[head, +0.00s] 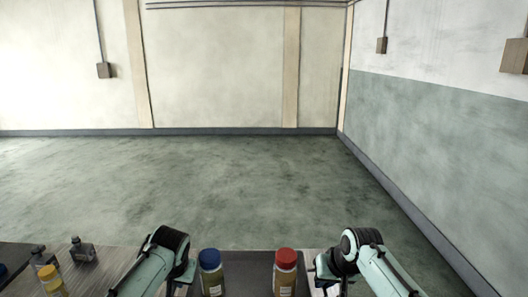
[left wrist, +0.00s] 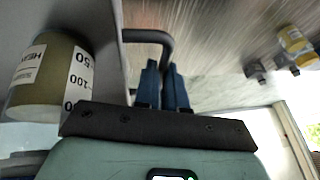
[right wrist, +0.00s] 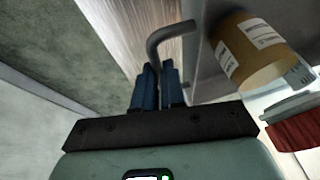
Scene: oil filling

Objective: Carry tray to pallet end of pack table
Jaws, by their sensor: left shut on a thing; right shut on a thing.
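A dark tray (head: 248,266) is at the bottom middle of the head view, its near part cut off. On it stand two amber bottles, one with a blue cap (head: 210,259) at left, one with a red cap (head: 285,258) at right. My left gripper (left wrist: 160,88) is shut on the tray's left bar handle (left wrist: 150,36). My right gripper (right wrist: 157,90) is shut on the right bar handle (right wrist: 168,36). Both bottles look upright. I cannot tell whether the tray touches the table.
The brown table (head: 115,270) runs along the bottom left. A yellow-capped bottle (head: 50,281) and small dark bottles (head: 82,250) stand at its left part. Beyond the table is open grey floor (head: 220,185) up to the walls. A wall (head: 430,130) closes the right side.

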